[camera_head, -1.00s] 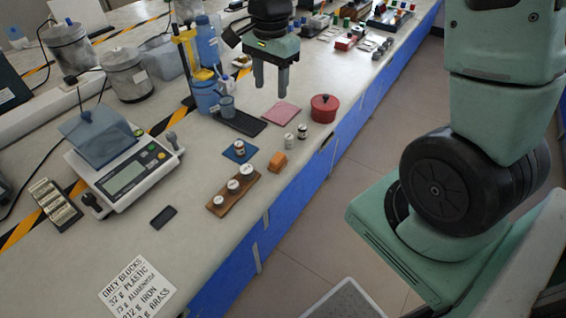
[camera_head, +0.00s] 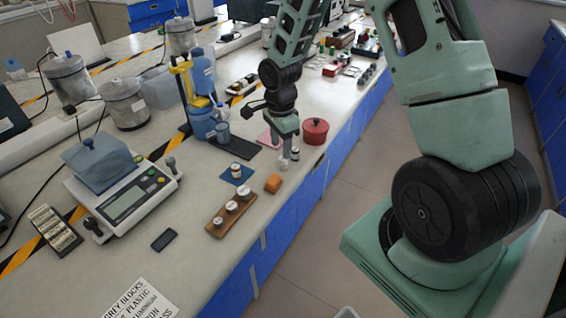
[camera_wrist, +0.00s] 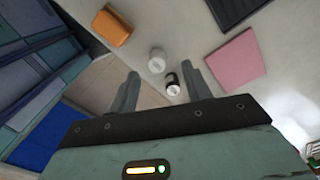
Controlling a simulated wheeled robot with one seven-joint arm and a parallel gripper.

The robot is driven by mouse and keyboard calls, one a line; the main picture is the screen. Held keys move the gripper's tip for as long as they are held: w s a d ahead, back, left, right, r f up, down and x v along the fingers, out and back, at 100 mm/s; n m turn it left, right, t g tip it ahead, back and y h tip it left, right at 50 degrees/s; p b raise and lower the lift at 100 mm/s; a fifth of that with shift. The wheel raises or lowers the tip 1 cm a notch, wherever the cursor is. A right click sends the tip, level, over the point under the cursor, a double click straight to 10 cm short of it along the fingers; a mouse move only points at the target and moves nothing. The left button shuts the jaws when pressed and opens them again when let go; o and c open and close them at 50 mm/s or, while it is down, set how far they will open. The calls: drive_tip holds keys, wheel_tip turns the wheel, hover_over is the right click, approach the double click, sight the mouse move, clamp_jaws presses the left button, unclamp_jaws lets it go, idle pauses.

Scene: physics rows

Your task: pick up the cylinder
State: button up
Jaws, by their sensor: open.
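Two small cylinders stand side by side on the bench. One is plain whitish (camera_wrist: 157,60); the other has a white top and a dark band (camera_wrist: 172,84). In the head view, a whitish one (camera_head: 283,163) and the other (camera_head: 295,154) show beside my fingertips, partly hidden. My gripper (camera_head: 288,150) points down over them, open and empty. In the wrist view, the banded cylinder lies between the open fingers (camera_wrist: 165,72), and the whitish one lies just beyond. I cannot tell which cylinder the task names.
A scale (camera_head: 140,195) is at left. The bench's front edge is near.

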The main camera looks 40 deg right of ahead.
sight(283, 163)
drive_tip(key=shift+s+d+f+p, duration=0.15)
drive_tip(key=shift+f+p, duration=0.1)
drive_tip(key=shift+f, duration=1.15)
drive_tip(key=shift+s+d+f+p, duration=0.15)
drive_tip(key=shift+f+p, duration=0.1)
drive_tip(key=shift+f, duration=1.15)
drive_tip(key=shift+a, duration=0.1)
drive_tip(key=c, duration=1.1)
